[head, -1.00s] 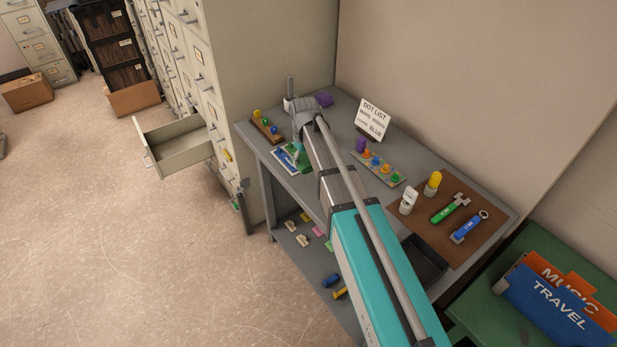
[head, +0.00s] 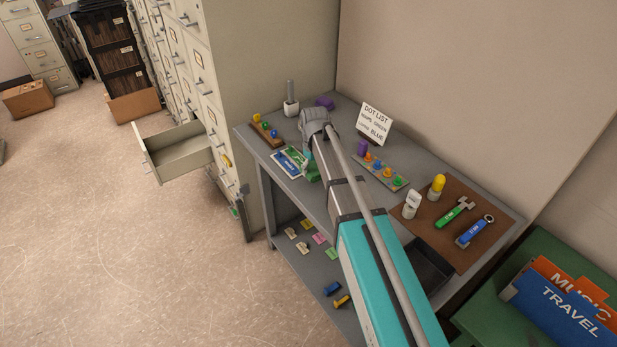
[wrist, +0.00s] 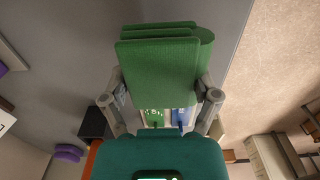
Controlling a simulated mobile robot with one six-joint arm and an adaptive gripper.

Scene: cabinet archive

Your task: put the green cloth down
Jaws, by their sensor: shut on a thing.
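The green cloth is a folded pad that fills the upper middle of the wrist view (wrist: 165,68). My gripper (wrist: 163,90) is shut on it, with one finger on each side. In the head view a small green part of the cloth (head: 312,172) shows beside my arm, over the grey table. My arm hides most of the gripper there. A card with a green and a blue area (head: 287,163) lies on the table just left of the cloth. I cannot tell whether the cloth touches the table.
A wooden rack with pegs (head: 266,131) and a white holder with a grey stick (head: 291,104) stand nearby. A peg board (head: 380,170) and a dot list sign (head: 375,123) are right of my arm. An open drawer (head: 178,152) juts out left of the table.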

